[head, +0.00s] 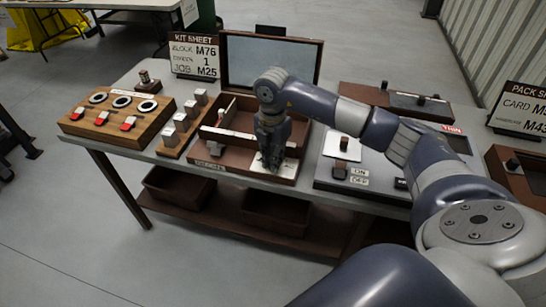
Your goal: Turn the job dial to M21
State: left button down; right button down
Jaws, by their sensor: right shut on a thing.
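My right gripper (271,165) points down into the right part of an open brown wooden case (237,172) on the table. It is shut at a pale plate (290,167) there, on what appears to be the job dial. The fingers hide the dial, so its shape and setting cannot be read. The kit sheet (194,56) behind the case reads "JOB M25", with "M76" and "1" on the lines above. My left gripper is not in view.
Left of the case stand a row of grey blocks (181,122) and a wooden board (113,125) with black rings and red pieces. Right of it lies a grey panel (322,178) with a "TRIN"-like red label. Brown bins (178,190) sit on the shelf below.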

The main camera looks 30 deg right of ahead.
jog(key=m+p, duration=0.1)
jog(key=m, duration=0.4)
jog(key=shift+w+r+m, duration=0.1)
jog(key=shift+m, duration=0.2)
jog(key=shift+w+m+p, duration=0.1)
jog(key=shift+m+p, duration=0.75)
jog(key=shift+m, duration=1.25)
jog(key=c, duration=1.6)
grip_release()
jog(key=shift+c, duration=0.2)
jog(key=shift+r, duration=0.1)
notch_tip(320, 180, up, 12)
jog(key=shift+f, duration=0.2)
